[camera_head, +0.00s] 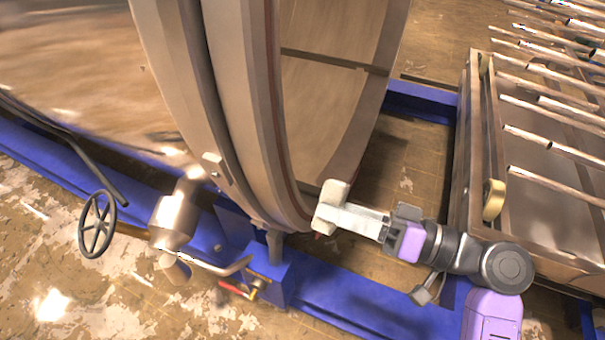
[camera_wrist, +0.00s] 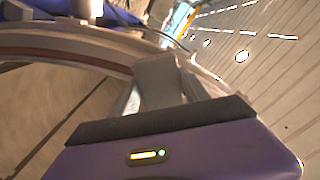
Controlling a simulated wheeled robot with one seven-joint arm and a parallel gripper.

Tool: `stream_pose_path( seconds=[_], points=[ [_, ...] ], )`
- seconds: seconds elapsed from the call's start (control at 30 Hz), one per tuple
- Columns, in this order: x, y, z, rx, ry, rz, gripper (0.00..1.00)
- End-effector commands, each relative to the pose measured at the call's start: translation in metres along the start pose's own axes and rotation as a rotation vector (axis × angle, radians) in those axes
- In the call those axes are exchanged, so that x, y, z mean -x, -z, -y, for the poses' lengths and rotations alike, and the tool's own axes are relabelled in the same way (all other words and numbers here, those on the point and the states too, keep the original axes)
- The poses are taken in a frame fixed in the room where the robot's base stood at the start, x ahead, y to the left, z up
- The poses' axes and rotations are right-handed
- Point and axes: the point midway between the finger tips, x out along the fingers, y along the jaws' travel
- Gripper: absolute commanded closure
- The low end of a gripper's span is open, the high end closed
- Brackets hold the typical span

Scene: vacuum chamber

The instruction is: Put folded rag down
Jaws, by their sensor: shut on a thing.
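A pale, whitish folded rag (camera_head: 332,194) shows at the end of my arm in the head view. My gripper (camera_head: 345,216) is shut on it, beside the lower part of the large chamber's round rim (camera_head: 262,110). In the wrist view, the rag (camera_wrist: 163,82) is a grey-beige block between the fingers of my gripper (camera_wrist: 160,98). The curved rim (camera_wrist: 95,55) lies behind it in that view. I cannot tell whether the rag touches the rim.
A blue support frame (camera_head: 365,312) runs below the chamber. A black handwheel (camera_head: 97,224) and a red-handled valve (camera_head: 240,290) stand at lower left. A rack (camera_head: 463,150) with several metal tubes is at right. Bare floor (camera_head: 415,160) shows between chamber and rack.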

Motion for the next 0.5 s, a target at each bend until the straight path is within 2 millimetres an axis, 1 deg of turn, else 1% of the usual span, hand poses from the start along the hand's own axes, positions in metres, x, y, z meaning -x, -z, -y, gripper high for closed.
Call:
stream_pose_path(
  seconds=[0.07,0.17,0.27,0.33,0.43,0.5],
  points=[
    [-0.001,-0.001,-0.003,-0.001,-0.011,-0.01,0.84],
    [-0.005,-0.001,-0.015,-0.003,-0.055,-0.053,0.84],
    [-0.007,-0.004,-0.038,-0.006,-0.138,-0.133,0.84],
    [-0.005,-0.008,-0.059,-0.008,-0.212,-0.205,0.84],
    [0.004,-0.016,-0.089,-0.007,-0.32,-0.31,0.84],
    [0.013,-0.023,-0.107,-0.006,-0.392,-0.38,0.84]
  ],
)
